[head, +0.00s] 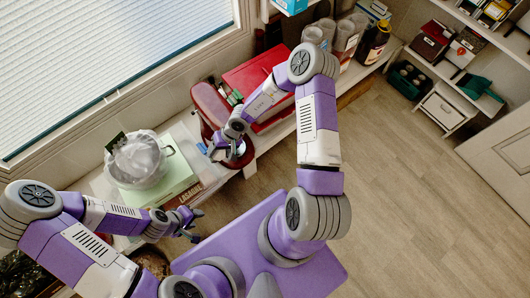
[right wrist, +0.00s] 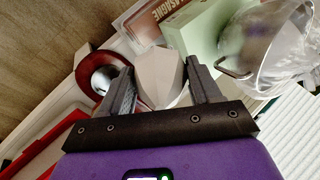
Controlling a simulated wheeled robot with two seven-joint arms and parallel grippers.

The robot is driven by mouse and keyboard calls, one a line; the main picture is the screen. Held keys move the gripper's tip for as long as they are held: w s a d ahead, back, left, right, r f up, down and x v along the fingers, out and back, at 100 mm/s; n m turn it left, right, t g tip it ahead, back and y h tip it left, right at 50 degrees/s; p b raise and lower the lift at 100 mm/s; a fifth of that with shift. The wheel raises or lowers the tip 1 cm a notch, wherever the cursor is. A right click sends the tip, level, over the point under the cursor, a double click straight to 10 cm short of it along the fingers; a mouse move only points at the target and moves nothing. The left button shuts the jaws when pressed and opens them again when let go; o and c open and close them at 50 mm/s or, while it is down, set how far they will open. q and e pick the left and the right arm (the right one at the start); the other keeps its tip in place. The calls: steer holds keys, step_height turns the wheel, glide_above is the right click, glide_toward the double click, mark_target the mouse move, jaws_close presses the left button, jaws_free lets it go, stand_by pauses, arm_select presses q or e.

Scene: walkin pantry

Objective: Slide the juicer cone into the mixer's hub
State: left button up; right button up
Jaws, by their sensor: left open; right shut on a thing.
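The juicer cone (right wrist: 160,78) is a pale, faceted piece between the fingers of my right gripper (right wrist: 162,88) in the right wrist view. That gripper is shut on it. In the head view my right gripper (head: 216,148) hangs at the front of the red mixer (head: 209,104). The mixer's red base with a shiny steel bowl shows behind the fingers in the right wrist view (right wrist: 88,72). The hub is hidden; I cannot tell whether the cone touches it. My left gripper (head: 194,222) is open and empty at lower left, apart from the mixer.
Canisters (head: 335,35) and a dark bottle (head: 373,43) are farther right. The wooden floor (head: 400,170) is clear.

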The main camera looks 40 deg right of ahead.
steer(key=s+d+f+m+t+y+b, duration=0.3)
steer(key=s+d+f+m+t+b, duration=0.15)
steer(key=f+m+t, duration=0.4)
steer(key=s+d+f+m+t+h+b, duration=0.2)
steer(key=s+d+m+t+h, duration=0.3)
steer(key=s+d+t+h, duration=0.1)
steer(key=shift+s+d+f+t+h, duration=0.4)
steer(key=shift+d+t+h, duration=0.3)
steer(key=shift+d+t, duration=0.25)
steer(key=shift+m, duration=0.25)
steer(key=w+p, duration=0.2)
steer(key=w, duration=0.7)
steer(key=shift+a+p, duration=0.35)
steer(key=shift+a, duration=0.1)
steer(key=shift+w, duration=0.15)
